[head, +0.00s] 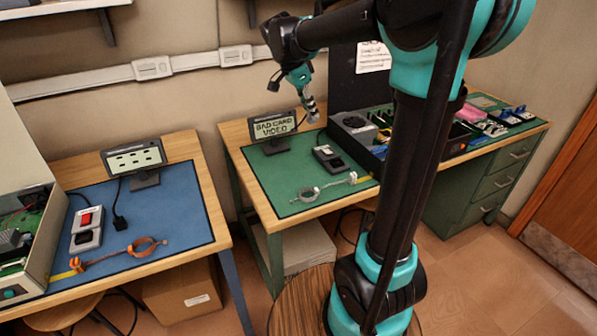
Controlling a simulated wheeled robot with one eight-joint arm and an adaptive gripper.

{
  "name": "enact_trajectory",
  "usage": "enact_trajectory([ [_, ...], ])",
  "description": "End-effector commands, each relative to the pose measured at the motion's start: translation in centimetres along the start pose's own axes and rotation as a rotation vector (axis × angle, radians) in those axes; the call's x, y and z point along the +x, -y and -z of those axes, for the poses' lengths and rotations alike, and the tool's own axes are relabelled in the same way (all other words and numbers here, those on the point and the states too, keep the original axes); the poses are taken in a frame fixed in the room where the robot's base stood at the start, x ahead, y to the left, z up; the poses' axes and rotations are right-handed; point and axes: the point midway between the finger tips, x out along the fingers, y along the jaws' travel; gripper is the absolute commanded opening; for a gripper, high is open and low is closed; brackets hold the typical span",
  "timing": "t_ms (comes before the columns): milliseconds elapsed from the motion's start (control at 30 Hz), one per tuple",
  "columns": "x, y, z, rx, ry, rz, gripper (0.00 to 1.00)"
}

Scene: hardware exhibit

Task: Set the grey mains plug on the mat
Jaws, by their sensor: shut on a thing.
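My gripper (309,103) is raised in the air, pointing down, in front of the back wall and above the back part of the green mat (261,171). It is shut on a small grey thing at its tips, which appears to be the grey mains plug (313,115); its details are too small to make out. The plug appears clear of the mat. A second mat, blue (180,222), lies on the left table. A black plug on a cord (119,222) lies on it.
An open computer case (357,127) is to the right. Bare green mat shows at left and front.

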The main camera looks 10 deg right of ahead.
Motion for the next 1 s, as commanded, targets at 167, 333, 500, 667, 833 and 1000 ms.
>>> enact_trajectory([
  [167,3.2,0.1,-1.3,0.000,0.000,0.000,0.02],
  [333,7.0,0.1,-2.9,0.000,0.000,0.000,0.02],
  [500,10.8,0.0,-4.5,0.000,0.000,0.000,0.02],
  [667,13.5,0.0,-5.6,0.000,0.000,0.000,0.02],
  [833,14.7,0.0,-6.1,0.000,0.000,0.000,0.02],
  [1000,16.6,0.1,-6.9,0.000,0.000,0.000,0.02],
])
